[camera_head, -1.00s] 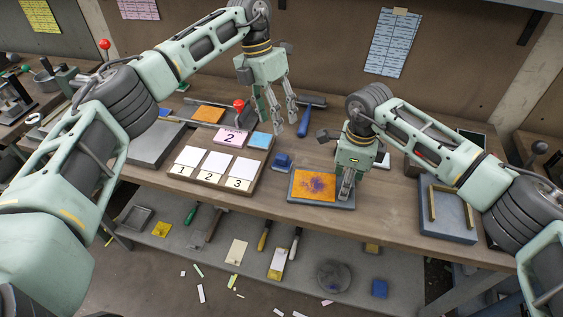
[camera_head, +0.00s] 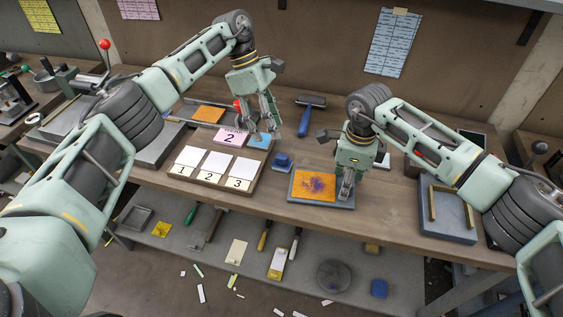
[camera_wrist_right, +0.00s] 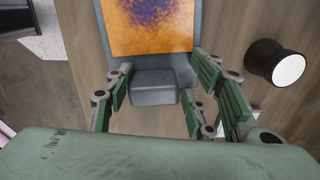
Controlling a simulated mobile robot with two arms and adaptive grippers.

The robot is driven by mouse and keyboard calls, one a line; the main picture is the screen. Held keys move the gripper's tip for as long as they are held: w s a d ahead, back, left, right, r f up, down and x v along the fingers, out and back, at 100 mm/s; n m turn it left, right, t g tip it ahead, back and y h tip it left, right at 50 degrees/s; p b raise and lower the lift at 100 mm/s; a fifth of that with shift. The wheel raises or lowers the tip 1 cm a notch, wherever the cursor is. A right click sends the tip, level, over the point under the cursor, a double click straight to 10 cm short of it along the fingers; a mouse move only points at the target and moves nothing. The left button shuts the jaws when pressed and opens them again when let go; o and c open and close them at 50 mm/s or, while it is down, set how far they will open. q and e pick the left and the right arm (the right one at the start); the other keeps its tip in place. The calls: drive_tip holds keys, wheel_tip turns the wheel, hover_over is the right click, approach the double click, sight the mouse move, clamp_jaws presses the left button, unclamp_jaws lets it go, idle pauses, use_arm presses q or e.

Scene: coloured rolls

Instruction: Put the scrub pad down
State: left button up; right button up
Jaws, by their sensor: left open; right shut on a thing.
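My right gripper (camera_head: 345,190) is shut on a grey block (camera_wrist_right: 153,87) at the near end of a grey plate (camera_wrist_right: 101,30). An orange sheet (camera_head: 313,186) with a purple stain lies on that plate, at the table's front edge. In the right wrist view my right fingers (camera_wrist_right: 160,92) stand either side of the block. A small blue block (camera_head: 282,161), possibly the scrub pad, sits on the table just left of the plate, apart from both grippers.
A blue-handled tool (camera_head: 305,122) lies behind. A grey tray (camera_head: 446,226) is at right. Some table is clear between the board and the plate.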

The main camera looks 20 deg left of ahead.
sight(280, 154)
use_arm(q)
drive_tip(key=x, duration=0.4)
drive_tip(key=shift+s+f, duration=0.1)
drive_tip(key=shift+f, duration=0.15)
drive_tip(key=x, duration=0.5)
drive_tip(key=shift+s+a+f, duration=0.1)
drive_tip(key=shift+s+f, duration=0.05)
drive_tip(key=shift+s, duration=0.1)
clamp_jaws()
wheel_tip(280, 154, up, 10)
drive_tip(key=shift+r, duration=0.1)
